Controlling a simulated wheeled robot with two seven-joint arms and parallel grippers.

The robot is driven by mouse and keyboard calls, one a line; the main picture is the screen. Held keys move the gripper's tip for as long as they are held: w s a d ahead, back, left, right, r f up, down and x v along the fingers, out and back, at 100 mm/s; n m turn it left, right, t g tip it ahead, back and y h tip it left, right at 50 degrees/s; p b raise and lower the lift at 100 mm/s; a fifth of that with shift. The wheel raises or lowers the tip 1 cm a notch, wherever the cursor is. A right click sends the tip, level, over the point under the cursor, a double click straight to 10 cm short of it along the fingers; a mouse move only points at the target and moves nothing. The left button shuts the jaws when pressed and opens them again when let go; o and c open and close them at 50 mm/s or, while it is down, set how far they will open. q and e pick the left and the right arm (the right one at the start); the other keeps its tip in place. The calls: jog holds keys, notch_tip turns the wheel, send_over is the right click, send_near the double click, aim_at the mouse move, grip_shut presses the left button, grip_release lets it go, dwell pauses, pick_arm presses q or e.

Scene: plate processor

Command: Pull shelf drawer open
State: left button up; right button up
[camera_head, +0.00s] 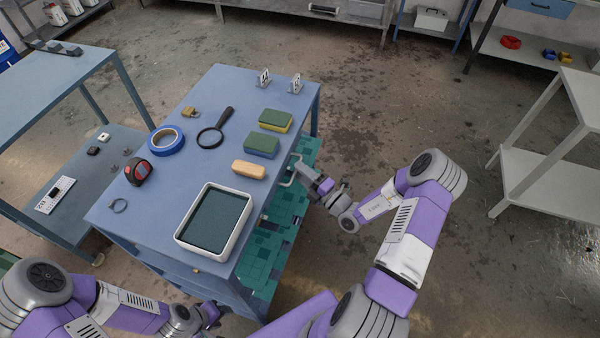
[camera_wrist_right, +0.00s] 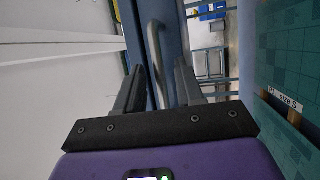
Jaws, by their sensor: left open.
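The blue shelf unit (camera_head: 195,195) stands in the middle of the head view. A pale grey bar handle (camera_head: 291,171) sticks out from its right side, below the top. The handle also shows in the right wrist view (camera_wrist_right: 154,48) as a curved bar against a blue front. My right gripper (camera_head: 302,168) is at the handle. In the right wrist view its fingers (camera_wrist_right: 160,72) are apart, one on each side of the handle, with gaps visible. The drawer's front is mostly hidden in the head view. My left gripper (camera_head: 213,314) is open and empty by the shelf's near side.
On the shelf top are a white tray (camera_head: 238,249), sponges (camera_head: 262,145), a magnifier (camera_head: 212,135), blue tape (camera_head: 166,141) and a tape measure (camera_head: 138,173). A teal checkered surface (camera_head: 262,262) lies low along the right side. Floor (camera_head: 400,120) to the right is free.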

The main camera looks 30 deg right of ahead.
jog(key=shift+w+a+r, duration=0.1)
jog(key=shift+w, duration=0.2)
grip_shut()
jog(key=shift+s, duration=0.1)
jog(key=s+d+p, duration=0.5)
jog(key=s+d, duration=0.6)
jog(key=s, duration=0.2)
jog(key=shift+s+d, duration=0.15)
jog(key=shift+d, duration=0.05)
